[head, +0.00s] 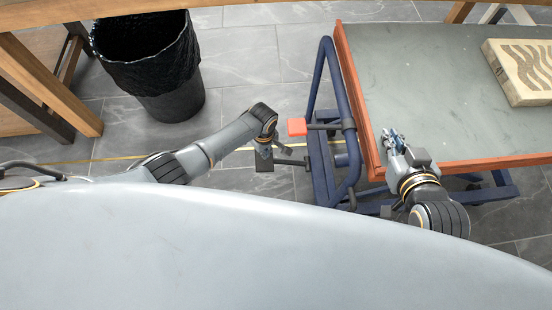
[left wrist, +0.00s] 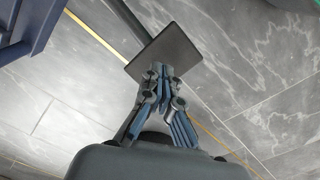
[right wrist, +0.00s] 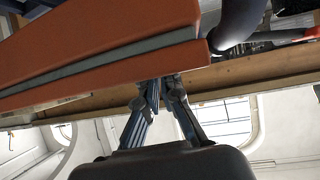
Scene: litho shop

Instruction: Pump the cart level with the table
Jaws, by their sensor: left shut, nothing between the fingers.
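The cart has a blue frame (head: 325,165) and a grey top (head: 420,90) with an orange rim, at right in the head view. A black pedal plate (head: 264,165) on a bar sticks out low at its left side; it also shows in the left wrist view (left wrist: 175,48). A red pedal (head: 297,127) is beside it. My left gripper (head: 268,148) is shut and empty, its tips over the black plate; contact is unclear. My right gripper (head: 391,139) is at the cart top's near left corner. In the right wrist view its tips (right wrist: 162,88) are close together by the orange rim (right wrist: 100,50).
A black bin (head: 165,75) stands on the tiled floor at left. Wooden furniture (head: 45,75) stands at far left. Floor between bin and cart is clear.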

